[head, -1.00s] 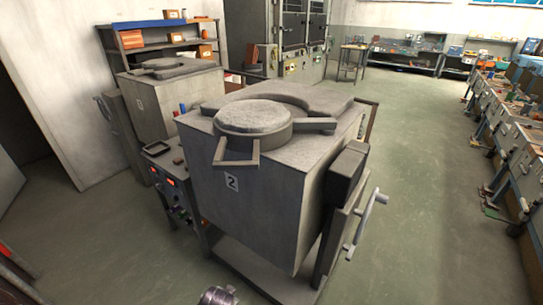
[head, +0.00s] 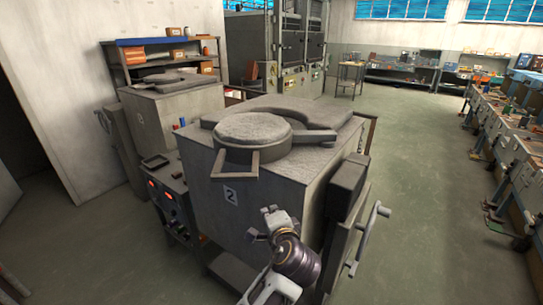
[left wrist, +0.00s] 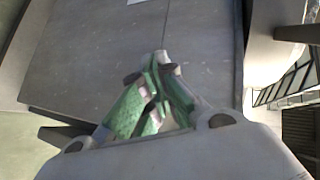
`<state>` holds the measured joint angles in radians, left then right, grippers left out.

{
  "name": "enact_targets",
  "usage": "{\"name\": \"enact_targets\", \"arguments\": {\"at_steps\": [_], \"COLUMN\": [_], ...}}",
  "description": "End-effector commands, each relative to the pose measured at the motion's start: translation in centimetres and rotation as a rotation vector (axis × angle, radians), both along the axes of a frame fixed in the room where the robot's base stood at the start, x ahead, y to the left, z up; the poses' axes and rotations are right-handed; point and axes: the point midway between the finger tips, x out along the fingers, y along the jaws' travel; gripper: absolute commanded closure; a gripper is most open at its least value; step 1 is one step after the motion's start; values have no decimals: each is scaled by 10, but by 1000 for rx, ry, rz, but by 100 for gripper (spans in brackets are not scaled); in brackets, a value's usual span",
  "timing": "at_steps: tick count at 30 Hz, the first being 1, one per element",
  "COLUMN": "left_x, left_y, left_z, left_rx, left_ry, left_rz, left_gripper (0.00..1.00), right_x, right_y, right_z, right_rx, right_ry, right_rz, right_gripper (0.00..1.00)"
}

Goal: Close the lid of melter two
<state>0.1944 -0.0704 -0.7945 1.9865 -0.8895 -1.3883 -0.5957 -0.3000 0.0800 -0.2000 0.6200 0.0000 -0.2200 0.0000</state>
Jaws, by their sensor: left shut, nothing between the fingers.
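Melter two (head: 250,200) is a grey box marked "2" in the middle of the head view. Its round, rough-topped lid (head: 252,130) lies at the left front of the top, beside a curved grey collar (head: 318,118). I cannot tell how far the lid covers the opening. A square handle frame (head: 235,163) sticks out from the lid toward me. My left gripper (head: 258,224) is in front of the box's front face, below and right of the handle, apart from it. In the left wrist view its green-padded fingers (left wrist: 160,62) are together and empty before a grey face. My right gripper is not in view.
A control panel (head: 168,190) with red displays stands left of melter two. A second melter (head: 150,115) and shelves (head: 165,55) are behind it. A light crank handle (head: 370,235) juts out at the right. The floor further right is clear up to the benches.

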Motion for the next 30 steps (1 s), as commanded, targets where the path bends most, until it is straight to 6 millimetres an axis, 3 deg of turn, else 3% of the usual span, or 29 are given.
{"name": "enact_targets", "arguments": {"at_steps": [1, 6, 12, 17, 30], "left_x": [-2, -18, -37, -42, -39], "left_y": [-8, -25, -36, -38, -37], "left_z": [23, 89, 136, 147, 147], "left_rx": [28, 130, 201, 220, 219], "left_ry": [-46, -181, -281, -305, -304], "left_rz": [-8, -13, -3, 1, 2], "left_gripper": [100, 100, 100, 100, 100], "right_x": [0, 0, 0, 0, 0], "right_y": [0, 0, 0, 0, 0], "right_z": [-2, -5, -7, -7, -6], "right_rx": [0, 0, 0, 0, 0], "right_ry": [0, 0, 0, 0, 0], "right_rz": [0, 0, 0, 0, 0], "right_gripper": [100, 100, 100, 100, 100]}}
